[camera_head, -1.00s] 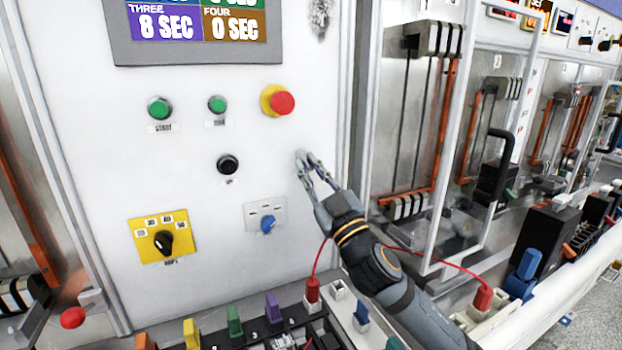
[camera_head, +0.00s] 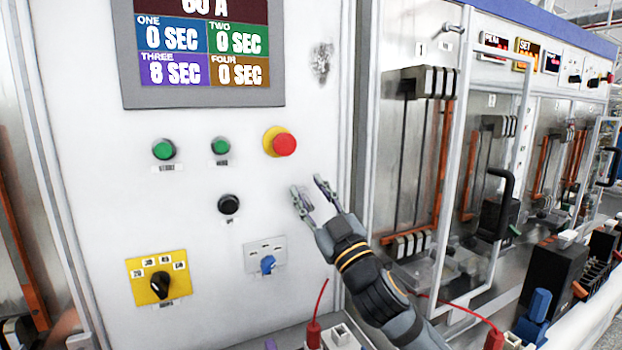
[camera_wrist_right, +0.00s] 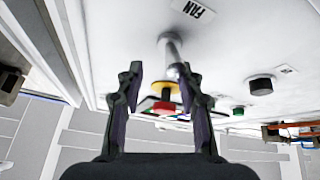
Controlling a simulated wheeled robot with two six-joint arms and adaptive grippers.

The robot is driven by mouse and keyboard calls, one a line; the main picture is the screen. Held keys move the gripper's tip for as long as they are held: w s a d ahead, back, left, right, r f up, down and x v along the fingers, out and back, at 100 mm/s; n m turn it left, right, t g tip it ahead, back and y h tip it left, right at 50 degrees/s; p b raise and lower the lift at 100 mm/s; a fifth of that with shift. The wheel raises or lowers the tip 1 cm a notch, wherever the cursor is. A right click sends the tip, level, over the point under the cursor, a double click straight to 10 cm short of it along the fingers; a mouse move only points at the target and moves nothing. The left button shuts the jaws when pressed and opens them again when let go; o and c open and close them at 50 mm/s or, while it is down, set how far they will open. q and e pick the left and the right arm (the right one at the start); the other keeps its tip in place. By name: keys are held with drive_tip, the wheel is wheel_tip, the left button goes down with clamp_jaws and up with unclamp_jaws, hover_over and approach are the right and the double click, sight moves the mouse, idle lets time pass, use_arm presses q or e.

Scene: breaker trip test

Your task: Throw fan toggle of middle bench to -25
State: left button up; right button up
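In the right wrist view, the fan toggle (camera_wrist_right: 170,52) is a shiny metal lever standing out from the white panel beside a black "FAN" label (camera_wrist_right: 194,10). My right gripper (camera_wrist_right: 160,80) is open, its two dark fingers apart. The toggle shows in line with the gap between the fingertips; I cannot tell whether they touch it. In the head view, the right gripper (camera_head: 312,192) is open in front of the panel (camera_head: 110,215), below and right of the red stop button. The toggle cannot be made out clearly there. My left gripper is out of view.
The panel also carries a display (camera_head: 203,50), two green buttons (camera_head: 163,150), a red stop button (camera_head: 284,144), a black knob (camera_head: 229,205), a yellow dial plate (camera_head: 140,267) and a blue switch (camera_head: 268,264). A framed clear door with a black handle (camera_head: 500,195) stands right.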

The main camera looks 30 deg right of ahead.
wheel_tip(320, 180, up, 7)
drive_tip(key=shift+f, duration=0.1)
drive_tip(key=shift+f, duration=0.1)
idle(0.8)
